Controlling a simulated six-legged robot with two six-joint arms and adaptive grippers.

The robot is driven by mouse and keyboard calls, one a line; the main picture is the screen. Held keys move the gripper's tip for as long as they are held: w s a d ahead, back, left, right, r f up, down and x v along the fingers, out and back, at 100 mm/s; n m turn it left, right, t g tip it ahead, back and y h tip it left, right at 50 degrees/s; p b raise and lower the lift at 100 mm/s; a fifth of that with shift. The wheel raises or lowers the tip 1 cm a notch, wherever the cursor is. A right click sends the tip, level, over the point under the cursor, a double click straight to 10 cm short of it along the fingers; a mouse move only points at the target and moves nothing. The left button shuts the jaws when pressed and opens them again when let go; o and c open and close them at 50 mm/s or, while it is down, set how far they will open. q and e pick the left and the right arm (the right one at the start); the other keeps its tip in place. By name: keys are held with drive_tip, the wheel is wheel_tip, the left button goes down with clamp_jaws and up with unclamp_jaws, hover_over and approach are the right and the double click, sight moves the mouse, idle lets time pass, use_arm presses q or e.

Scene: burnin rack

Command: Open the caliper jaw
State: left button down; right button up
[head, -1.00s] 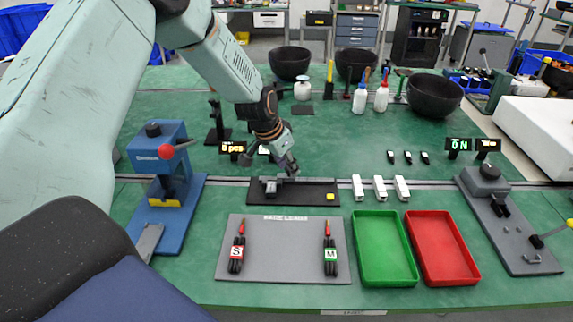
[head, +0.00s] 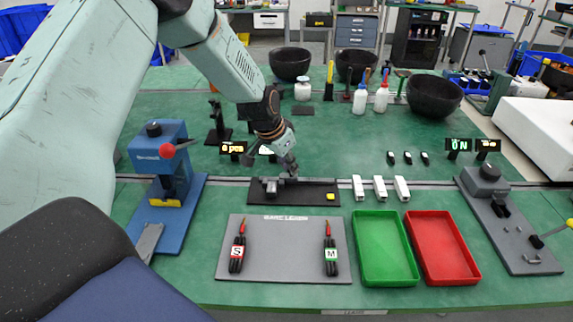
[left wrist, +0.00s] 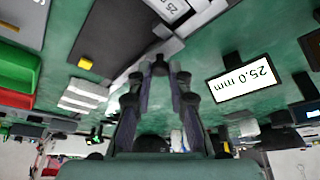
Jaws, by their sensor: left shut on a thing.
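The caliper is a long black base (head: 311,197) with a grey jaw part (head: 271,187) at its left end and a small yellow block (head: 330,196) near its right end. My left gripper (head: 289,174) reaches down to the caliper, just right of the grey jaw part. In the left wrist view the fingertips (left wrist: 160,66) come together at the caliper's grey parts, shut on a small piece that they mostly hide, apparently the caliper jaw. The display (left wrist: 245,82) there reads 25.0 mm, upside down. My right gripper is out of view.
White blocks (head: 380,188) stand right of the caliper. A grey mat (head: 283,265) with two cable bundles lies in front, beside a green tray (head: 364,283) and a red tray (head: 446,279). A blue press (head: 158,155) stands to the left.

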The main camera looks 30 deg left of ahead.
use_arm(q)
drive_tip(key=shift+w+d+f, duration=0.1)
drive_tip(key=shift+w+d, duration=0.1)
drive_tip(key=shift+d, duration=0.25)
drive_tip(key=c, duration=1.2)
unclamp_jaws()
drive_tip(key=v, duration=1.2)
